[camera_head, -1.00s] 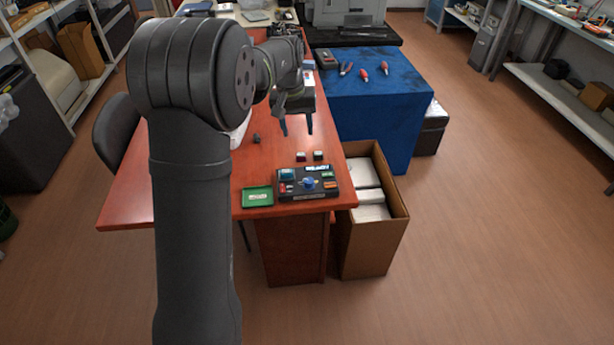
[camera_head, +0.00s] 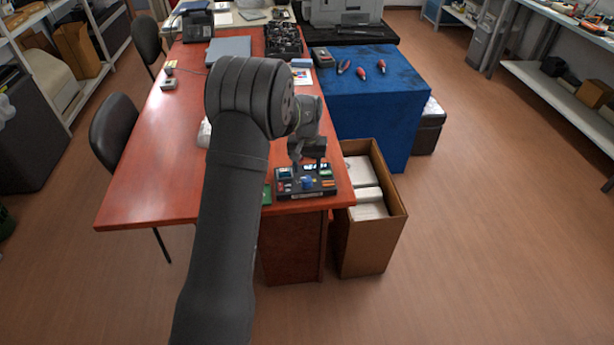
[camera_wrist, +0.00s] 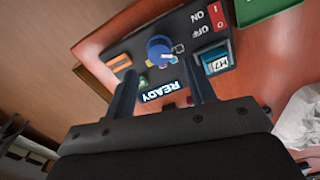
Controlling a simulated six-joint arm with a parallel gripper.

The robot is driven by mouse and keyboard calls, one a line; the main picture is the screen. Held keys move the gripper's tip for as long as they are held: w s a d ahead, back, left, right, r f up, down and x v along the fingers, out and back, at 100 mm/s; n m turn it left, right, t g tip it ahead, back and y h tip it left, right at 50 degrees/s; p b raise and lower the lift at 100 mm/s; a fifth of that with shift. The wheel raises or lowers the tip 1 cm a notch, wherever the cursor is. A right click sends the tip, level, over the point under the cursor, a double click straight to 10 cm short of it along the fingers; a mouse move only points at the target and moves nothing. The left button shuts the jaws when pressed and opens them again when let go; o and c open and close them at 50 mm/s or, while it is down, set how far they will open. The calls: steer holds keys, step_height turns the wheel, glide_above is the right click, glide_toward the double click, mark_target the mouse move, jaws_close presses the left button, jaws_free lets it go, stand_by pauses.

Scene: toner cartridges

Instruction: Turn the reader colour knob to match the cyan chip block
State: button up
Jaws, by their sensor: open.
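The black reader (camera_head: 325,190) lies near the front right edge of the red table. Its blue colour knob (camera_head: 308,183) has a pale pointer mark and also shows in the wrist view (camera_wrist: 157,47). A teal-blue block with a label, which looks like the cyan chip block (camera_wrist: 215,62), sits in the reader's corner. The display (camera_wrist: 160,92) reads READY. My gripper (camera_wrist: 159,68) is open above the reader, its two fingers on either side of the knob's line and empty. I cannot tell whether the fingertips touch anything.
A green tray (camera_wrist: 258,10) lies beside the reader, partly hidden by my arm in the head view. An open cardboard box (camera_head: 370,245) with white packs stands right of the table. A blue-covered table (camera_head: 370,100) with tools is behind it. A white crumpled thing (camera_wrist: 300,120) is near my gripper.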

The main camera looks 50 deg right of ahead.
mark_target(307, 178)
steer(key=shift+f, duration=2.35)
steer(key=c, duration=1)
